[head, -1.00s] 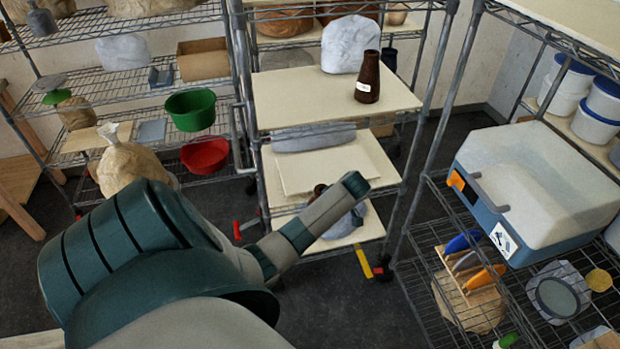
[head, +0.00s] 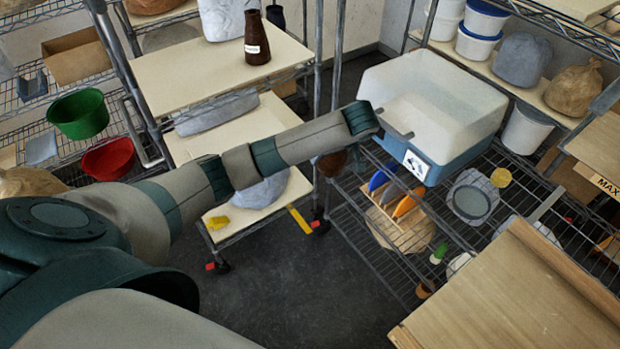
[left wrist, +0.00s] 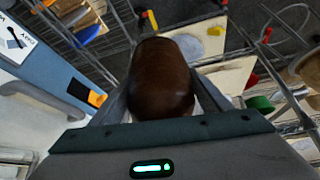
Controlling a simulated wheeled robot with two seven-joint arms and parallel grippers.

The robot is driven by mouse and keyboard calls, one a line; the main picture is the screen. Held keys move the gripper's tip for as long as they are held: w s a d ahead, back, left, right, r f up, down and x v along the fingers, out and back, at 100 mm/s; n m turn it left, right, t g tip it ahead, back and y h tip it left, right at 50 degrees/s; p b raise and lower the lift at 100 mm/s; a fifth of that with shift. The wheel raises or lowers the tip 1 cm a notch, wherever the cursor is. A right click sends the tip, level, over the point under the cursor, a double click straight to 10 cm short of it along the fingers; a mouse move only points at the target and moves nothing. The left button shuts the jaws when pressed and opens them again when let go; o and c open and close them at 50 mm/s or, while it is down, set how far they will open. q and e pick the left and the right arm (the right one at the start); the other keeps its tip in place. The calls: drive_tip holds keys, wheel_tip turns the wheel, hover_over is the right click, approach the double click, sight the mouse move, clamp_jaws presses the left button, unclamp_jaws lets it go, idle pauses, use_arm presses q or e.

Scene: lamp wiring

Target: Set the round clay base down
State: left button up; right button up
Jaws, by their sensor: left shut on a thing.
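My left gripper (left wrist: 163,95) is shut on a glossy brown rounded piece (left wrist: 162,80), which I take to be the round clay base. Its two fingers press on either side of it in the left wrist view. My right gripper is not in view.
A white and blue box (head: 435,105) stands on a wire rack right of the arm's end. A shelf cart (head: 200,85) carries a brown labelled bottle (head: 257,40). A bare wooden tabletop (head: 520,295) lies at lower right. Green (head: 80,115) and red (head: 108,158) bowls are at left.

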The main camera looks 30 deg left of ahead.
use_arm(q)
drive_tip(key=d+r+m, duration=0.1)
drive_tip(key=r, duration=0.2)
drive_tip(key=d+r+m+t+h, duration=0.1)
drive_tip(key=r, duration=0.3)
drive_tip(key=d+r+m, duration=0.2)
drive_tip(key=r, duration=0.2)
drive_tip(key=shift+w+d+t, duration=0.1)
drive_tip(key=shift+w+t, duration=0.2)
drive_tip(key=s+d+r+m+t+h+b, duration=0.1)
drive_tip(key=s+d+r+m+h+b, duration=0.1)
drive_tip(key=s+d+r+m, duration=0.35)
drive_tip(key=s+d+f+m+h+b, duration=0.1)
drive_tip(key=s+f+b, duration=0.5)
drive_tip(key=f+b, duration=0.7)
drive_tip(key=shift+s+d+m+h+b, duration=0.2)
drive_tip(key=shift+d+m+h+b, duration=0.05)
drive_tip(key=shift+m+h+b, duration=0.1)
drive_tip(key=shift+d, duration=0.1)
